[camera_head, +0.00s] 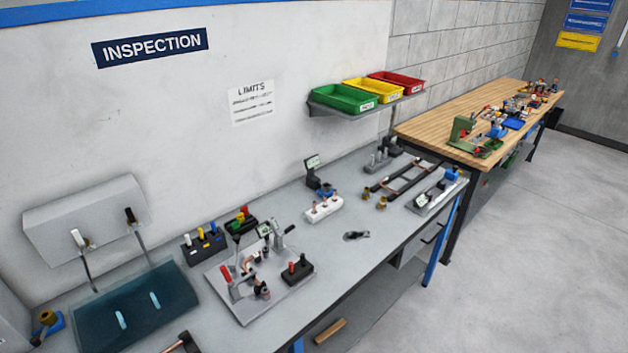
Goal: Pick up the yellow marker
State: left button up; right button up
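A black block holder (205,248) stands on the grey bench by the wall. Several small upright markers with coloured tops stand in it. A second dark holder (240,221) with red, yellow and green pieces stands just behind to the right. Neither of my grippers is in view.
A fixture plate (246,310) with clamps stands in front of the holders. A dark teal mat (92,325) lies to the left under a grey lamp hood (70,205). Green, yellow and red bins (345,98) sit on a wall shelf. A wooden bench (440,125) stands farther right.

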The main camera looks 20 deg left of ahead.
aim_at(201, 236)
jog(key=u, duration=0.35)
jog(key=l+u, duration=0.1)
jog(key=u, duration=0.3)
jog(key=k+u, duration=0.1)
jog(key=u, duration=0.25)
